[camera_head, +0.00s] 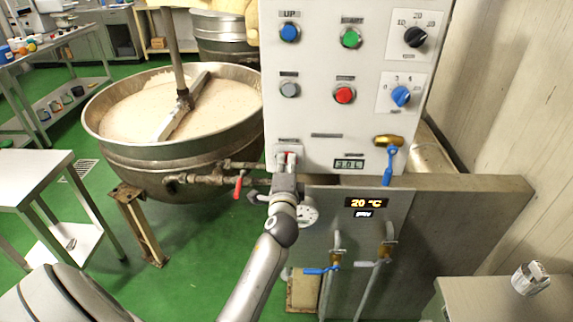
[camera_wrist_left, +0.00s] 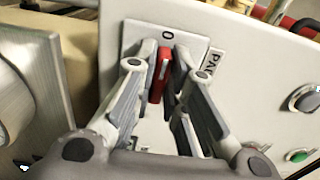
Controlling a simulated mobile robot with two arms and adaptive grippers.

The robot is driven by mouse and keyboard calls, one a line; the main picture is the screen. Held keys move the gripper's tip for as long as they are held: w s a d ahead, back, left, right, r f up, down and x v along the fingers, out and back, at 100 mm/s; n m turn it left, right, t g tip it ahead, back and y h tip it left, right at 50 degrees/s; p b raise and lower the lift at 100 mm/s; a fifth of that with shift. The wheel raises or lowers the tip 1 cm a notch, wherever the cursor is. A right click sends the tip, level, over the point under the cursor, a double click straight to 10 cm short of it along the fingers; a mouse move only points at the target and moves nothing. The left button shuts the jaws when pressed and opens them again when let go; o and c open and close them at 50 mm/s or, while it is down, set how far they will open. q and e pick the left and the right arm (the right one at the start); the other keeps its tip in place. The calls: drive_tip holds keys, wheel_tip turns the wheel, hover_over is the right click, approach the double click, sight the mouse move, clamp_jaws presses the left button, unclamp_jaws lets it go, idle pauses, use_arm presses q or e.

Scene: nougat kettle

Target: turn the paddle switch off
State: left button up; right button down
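The paddle switch is a red handle (camera_wrist_left: 162,72) on a pale plate (camera_wrist_left: 133,38) marked 0, with a partly hidden label beside it. In the head view a bit of its red (camera_head: 290,155) shows at the lower left of the white control panel (camera_head: 318,112). My left gripper (camera_wrist_left: 165,72) is at the switch, one finger on each side of the red handle and close against it, seemingly closed on it. My right gripper is in neither view.
Buttons and two knobs, one black (camera_head: 415,37) and one blue (camera_head: 401,96), sit higher on the panel. A blue-handled valve (camera_head: 388,165) is to the right of the gripper. A red-handled valve (camera_head: 239,187) and the large kettle (camera_head: 160,160) are to the left.

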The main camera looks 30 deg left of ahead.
use_arm(q)
drive_tip(key=o, duration=0.4)
drive_tip(key=shift+c, duration=0.2)
drive_tip(key=v, duration=0.7)
drive_tip(key=shift+s, duration=0.3)
drive_tip(key=shift+d+f, duration=0.1)
drive_tip(key=d+f+g+h, duration=0.1)
drive_tip(key=d+f+h, duration=0.2)
drive_tip(key=f, duration=0.8)
drive_tip(key=d+f+g+h, duration=0.2)
drive_tip(key=d+f, duration=0.2)
drive_tip(key=f, duration=0.6)
drive_tip(key=s+d+f+n+g+h, duration=0.1)
drive_tip(key=s+d+f+g, duration=0.1)
drive_tip(key=s+f, duration=0.5)
drive_tip(key=s+d+f+n+g+h, duration=0.1)
drive_tip(key=s+d+f+h, duration=0.1)
drive_tip(key=f, duration=0.8)
drive_tip(key=s+d+f+n+g+h, duration=0.1)
drive_tip(key=s+d+f+n+g, duration=0.2)
drive_tip(key=s+f, duration=1.05)
drive_tip(key=s+a+f+n+g, duration=0.1)
drive_tip(key=s+f+n+g, duration=0.1)
drive_tip(key=s, duration=0.9)
drive_tip(key=s+a+f+n+g, duration=0.2)
drive_tip(key=s+f, duration=0.3)
drive_tip(key=s, duration=0.7)
drive_tip(key=shift+s+a+f+g+h, duration=0.2)
drive_tip(key=shift+f+g+h, duration=0.1)
drive_tip(key=shift+g, duration=0.3)
